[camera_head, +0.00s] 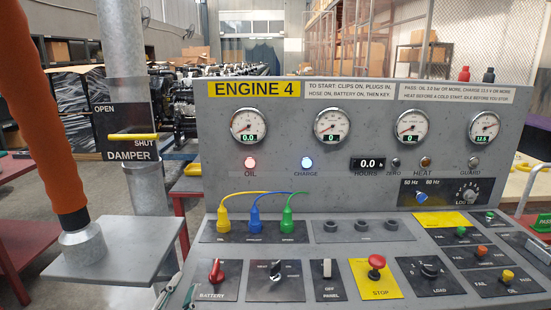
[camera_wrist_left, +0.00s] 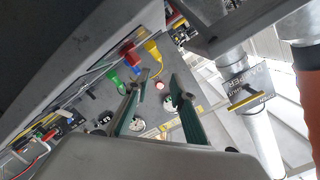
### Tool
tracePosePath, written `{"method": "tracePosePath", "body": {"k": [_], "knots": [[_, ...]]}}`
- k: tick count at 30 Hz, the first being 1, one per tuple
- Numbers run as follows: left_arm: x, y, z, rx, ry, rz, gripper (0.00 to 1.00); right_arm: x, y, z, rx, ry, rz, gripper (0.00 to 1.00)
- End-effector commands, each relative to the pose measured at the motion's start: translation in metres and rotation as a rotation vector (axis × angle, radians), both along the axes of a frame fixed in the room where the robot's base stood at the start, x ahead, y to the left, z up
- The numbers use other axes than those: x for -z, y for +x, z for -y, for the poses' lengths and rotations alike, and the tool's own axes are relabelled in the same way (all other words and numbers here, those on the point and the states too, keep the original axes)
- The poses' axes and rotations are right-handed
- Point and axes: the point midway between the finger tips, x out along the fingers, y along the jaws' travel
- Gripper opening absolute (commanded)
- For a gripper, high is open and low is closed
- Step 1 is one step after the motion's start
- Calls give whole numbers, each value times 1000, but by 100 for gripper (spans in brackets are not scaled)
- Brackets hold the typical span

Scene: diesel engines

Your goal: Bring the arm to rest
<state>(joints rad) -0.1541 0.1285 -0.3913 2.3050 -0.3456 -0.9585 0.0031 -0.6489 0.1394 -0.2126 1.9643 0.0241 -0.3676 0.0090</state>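My left gripper (camera_head: 184,282) shows at the bottom edge of the head view, at the left front corner of the ENGINE 4 console (camera_head: 335,195). Only its green fingertips show there, close to the red battery switch (camera_head: 216,272). In the left wrist view the left gripper (camera_wrist_left: 154,88) has its two fingers spread, with nothing between them. My right gripper is in neither view.
An orange hose (camera_head: 45,110) stands on a grey shelf (camera_head: 115,250) left of the console. A damper plate (camera_head: 128,132) with a yellow handle (camera_head: 133,136) is on a pipe behind it. The red stop button (camera_head: 376,267) stands up from the console.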

Motion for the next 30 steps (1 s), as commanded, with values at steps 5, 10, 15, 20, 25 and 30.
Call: {"method": "tracePosePath", "body": {"k": [5,10,15,20,25,30], "knots": [[80,-57,-65,-141,28,-272,24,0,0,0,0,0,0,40],[123,-105,-104,-223,60,-448,24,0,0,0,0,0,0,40],[149,-146,-130,-276,88,-578,24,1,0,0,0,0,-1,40],[167,-181,-150,-314,115,-683,24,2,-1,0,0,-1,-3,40],[184,-201,-155,-317,111,-743,24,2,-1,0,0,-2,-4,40],[205,-190,-132,-260,37,-713,24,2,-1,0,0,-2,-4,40]]}}
